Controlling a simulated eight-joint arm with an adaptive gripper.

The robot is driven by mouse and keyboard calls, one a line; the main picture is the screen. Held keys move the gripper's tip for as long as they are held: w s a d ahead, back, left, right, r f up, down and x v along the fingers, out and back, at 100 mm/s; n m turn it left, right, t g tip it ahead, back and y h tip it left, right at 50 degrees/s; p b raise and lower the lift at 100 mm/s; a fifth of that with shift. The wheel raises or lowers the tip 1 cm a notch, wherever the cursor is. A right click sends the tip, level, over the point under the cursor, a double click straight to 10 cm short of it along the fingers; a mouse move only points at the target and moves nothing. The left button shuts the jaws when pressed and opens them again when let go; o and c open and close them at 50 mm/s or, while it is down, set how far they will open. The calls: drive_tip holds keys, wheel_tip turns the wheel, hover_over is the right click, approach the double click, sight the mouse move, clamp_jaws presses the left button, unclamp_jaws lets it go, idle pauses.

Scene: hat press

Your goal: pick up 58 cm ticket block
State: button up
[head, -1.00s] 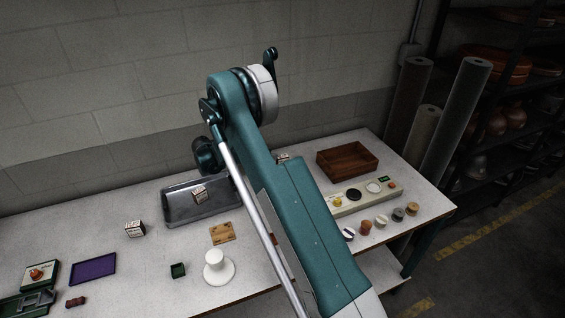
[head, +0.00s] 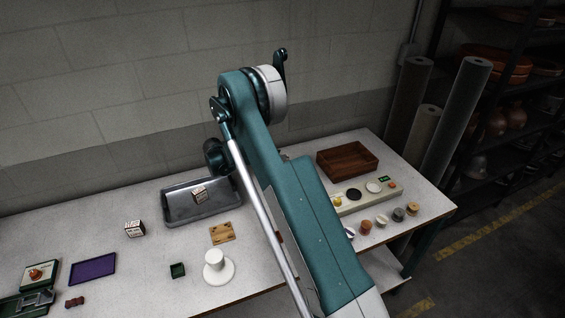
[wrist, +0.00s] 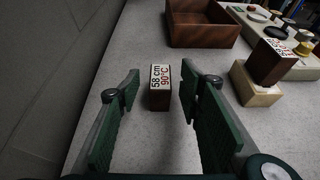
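The 58 cm ticket block (wrist: 160,99) is a dark brown block with a white top label reading "58 cm 90°C". It stands on the table in the wrist view, just ahead of and between my fingertips. My gripper (wrist: 160,85) is open, with a green finger on each side of the block and a gap on both sides. In the head view my arm hides the gripper and this block.
A brown wooden box (wrist: 203,34) stands beyond the block. At right, another dark labelled block (wrist: 269,63) sits on a pale wooden base (wrist: 254,90). The wall lies to the left.

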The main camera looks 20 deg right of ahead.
drive_tip(key=shift+x, duration=1.6)
drive_tip(key=shift+c, duration=0.5)
drive_tip(key=c, duration=0.9)
